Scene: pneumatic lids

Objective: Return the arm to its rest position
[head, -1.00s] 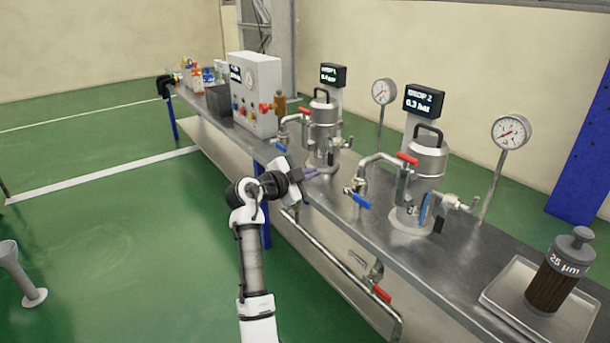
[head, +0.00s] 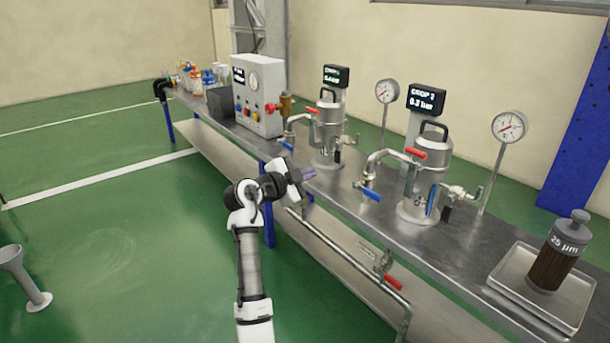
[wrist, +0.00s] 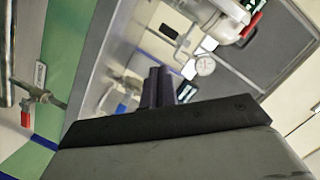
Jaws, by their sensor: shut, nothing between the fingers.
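My gripper (head: 309,173) is at the front edge of the steel bench (head: 345,190), in front of the left vessel (head: 326,130). Its dark fingers are shut with nothing between them. In the wrist view the fingers (wrist: 158,88) stand together in the middle, with the bench and vessel fittings beyond them. My arm reaches up from the bottom of the head view, bent at the elbow, with the wrist turned toward the bench.
A second vessel (head: 426,175) with red and blue valve handles stands to the right. A control box (head: 258,95) stands at the back left. A brown filter bottle (head: 558,250) sits on a tray (head: 505,276) at right. A pipe runs below the bench front.

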